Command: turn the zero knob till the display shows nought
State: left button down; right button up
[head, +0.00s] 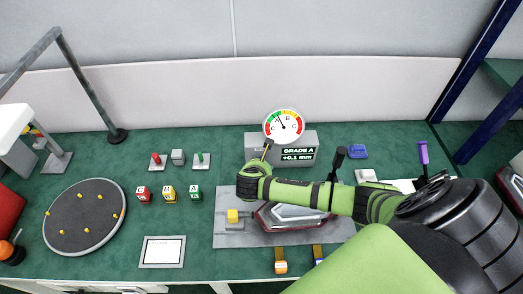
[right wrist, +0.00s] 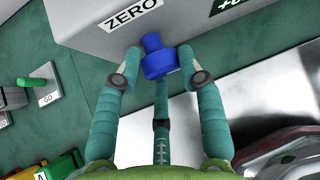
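The grey gauge box (head: 305,139) stands at the back middle, and its display (head: 298,154) reads "GRADE A +0.1 mm". A round dial (head: 283,125) sits on top, its needle leaning up and left. In the right wrist view, the blue zero knob (right wrist: 161,60) sticks out of the box front under the label "ZERO" (right wrist: 134,12). My right gripper (head: 252,180) is in front of the box and hides the knob in the head view. In the wrist view its fingers (right wrist: 159,56) are spread around the knob, with a narrow gap on the left. My left gripper is out of view.
Lettered cubes (head: 169,194), a round dark tray (head: 86,240) and a bent metal frame (head: 80,75) are left.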

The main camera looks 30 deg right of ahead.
jog(key=shift+s+f, duration=0.15)
jog(key=shift+a+n+g+h+p, duration=0.15)
jog(key=shift+n+g+h+p, duration=0.35)
jog(key=shift+p, duration=0.4)
jog(key=shift+a+f+n+h+p, duration=0.1)
jog(key=shift+f+n+h+p, duration=0.2)
jog(key=shift+h, duration=0.5)
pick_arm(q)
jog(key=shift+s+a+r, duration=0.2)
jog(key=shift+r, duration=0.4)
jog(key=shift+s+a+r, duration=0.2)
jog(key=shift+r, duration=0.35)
pick_arm(e)
jog(key=shift+n+g+h, duration=0.5)
jog(key=shift+h, duration=0.2)
jog(key=o, duration=1.1)
jog(key=shift+r, duration=0.1)
